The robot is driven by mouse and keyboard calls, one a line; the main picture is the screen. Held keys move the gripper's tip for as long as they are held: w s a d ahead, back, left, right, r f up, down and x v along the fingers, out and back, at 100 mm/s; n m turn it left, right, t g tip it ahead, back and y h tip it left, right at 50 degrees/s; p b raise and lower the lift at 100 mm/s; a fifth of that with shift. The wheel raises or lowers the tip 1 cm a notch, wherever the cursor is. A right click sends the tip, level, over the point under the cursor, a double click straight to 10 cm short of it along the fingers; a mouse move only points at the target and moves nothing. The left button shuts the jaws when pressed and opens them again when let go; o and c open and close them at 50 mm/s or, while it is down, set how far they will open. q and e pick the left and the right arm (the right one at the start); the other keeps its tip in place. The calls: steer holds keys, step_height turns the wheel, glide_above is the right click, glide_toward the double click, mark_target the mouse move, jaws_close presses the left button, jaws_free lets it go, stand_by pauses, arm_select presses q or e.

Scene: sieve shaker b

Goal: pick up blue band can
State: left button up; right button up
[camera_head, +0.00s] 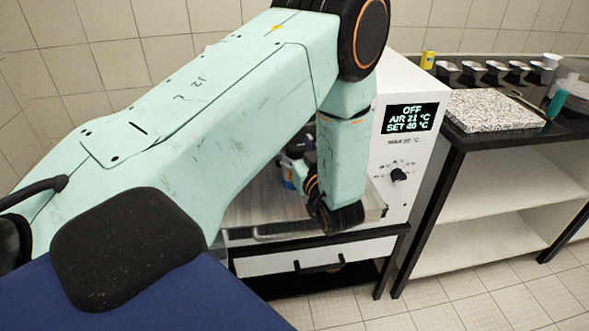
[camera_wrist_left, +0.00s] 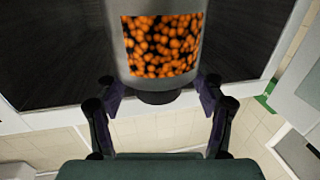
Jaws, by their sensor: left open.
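In the left wrist view a grey cylindrical container (camera_wrist_left: 160,84) hangs in from the top, its label or window showing orange round pieces. My left gripper (camera_wrist_left: 160,92) is open, one finger on each side of its lower end. I cannot tell whether the fingers touch it. In the head view the left gripper (camera_head: 297,158) is largely hidden behind my arm, inside the open front of a white heated cabinet (camera_head: 397,150). A small bluish and reddish patch (camera_head: 288,175) shows beside it. No blue band is clear in the wrist view. The right gripper is not in view.
The cabinet's panel reads OFF, AIR 21 °C, SET 40 °C. A drawer (camera_head: 318,258) with a black handle is below. To the right, a dark counter holds a speckled slab (camera_head: 490,110), several metal cups (camera_head: 473,70) and a yellow can (camera_head: 427,60). White shelves (camera_head: 490,175) stand underneath.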

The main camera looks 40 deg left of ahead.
arm_select(q)
steer(key=shift+d+r, duration=0.2)
steer(key=shift+d, duration=0.2)
steer(key=c, duration=0.3)
steer(key=shift+a+f, duration=0.1)
steer(key=shift+a, duration=0.2)
steer(key=c, duration=0.4)
steer(key=shift+d, duration=0.2)
steer(key=c, duration=0.5)
steer(key=shift+a, duration=0.1)
jaws_close()
